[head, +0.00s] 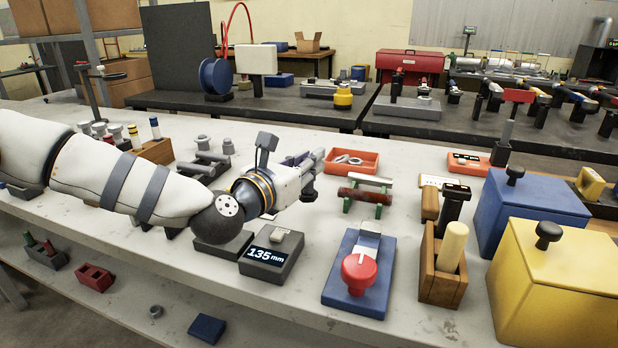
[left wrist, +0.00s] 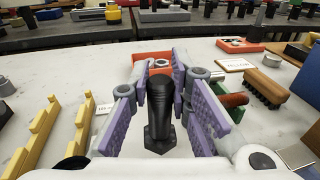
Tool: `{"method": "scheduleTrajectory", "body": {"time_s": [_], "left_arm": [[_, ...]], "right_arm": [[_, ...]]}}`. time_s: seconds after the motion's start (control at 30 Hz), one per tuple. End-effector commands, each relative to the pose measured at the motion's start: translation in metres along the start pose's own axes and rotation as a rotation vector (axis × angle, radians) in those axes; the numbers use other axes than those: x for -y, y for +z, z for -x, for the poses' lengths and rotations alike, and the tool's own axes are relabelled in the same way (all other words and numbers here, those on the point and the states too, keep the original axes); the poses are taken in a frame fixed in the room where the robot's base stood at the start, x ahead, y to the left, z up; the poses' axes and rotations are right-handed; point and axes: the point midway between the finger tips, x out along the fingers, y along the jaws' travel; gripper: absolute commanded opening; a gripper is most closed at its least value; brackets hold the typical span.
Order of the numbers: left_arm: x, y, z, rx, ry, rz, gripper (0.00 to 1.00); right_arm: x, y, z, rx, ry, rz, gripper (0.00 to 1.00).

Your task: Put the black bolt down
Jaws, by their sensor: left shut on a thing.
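My left gripper (head: 312,168) is above the pale bench, near its middle. Its purple finger pads (left wrist: 166,80) close from both sides on the black bolt (left wrist: 160,108). I cannot tell whether the bolt touches the bench. My right gripper is in neither view.
An orange tray (head: 367,168) with grey rings lies just beyond the gripper. A red cylinder (head: 364,195) on green supports is right of it.

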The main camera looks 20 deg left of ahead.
Motion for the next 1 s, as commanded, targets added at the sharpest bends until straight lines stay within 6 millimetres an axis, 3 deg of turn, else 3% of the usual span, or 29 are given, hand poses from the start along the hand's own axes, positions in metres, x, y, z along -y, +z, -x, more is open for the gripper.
{"method": "scheduleTrajectory", "body": {"time_s": [0.07,0.27,0.63,0.67,0.73,1.0], "left_arm": [[-0.001,-0.003,-0.005,0.005,0.0,-0.002,0.0],[-0.002,-0.036,-0.011,0.004,-0.001,-0.001,0.0],[-0.003,-0.04,-0.011,0.007,0.0,0.0,0.0],[-0.003,-0.041,-0.01,0.006,0.0,-0.001,0.23],[-0.003,-0.039,-0.01,0.007,0.0,-0.001,0.38],[-0.002,-0.039,-0.01,0.007,-0.001,-0.002,0.38]], "right_arm": [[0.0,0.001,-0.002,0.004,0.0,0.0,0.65],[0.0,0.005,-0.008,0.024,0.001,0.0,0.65],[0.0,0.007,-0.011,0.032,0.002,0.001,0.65],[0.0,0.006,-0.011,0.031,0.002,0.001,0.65],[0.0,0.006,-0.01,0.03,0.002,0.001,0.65],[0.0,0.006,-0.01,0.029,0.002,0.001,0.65]]}}
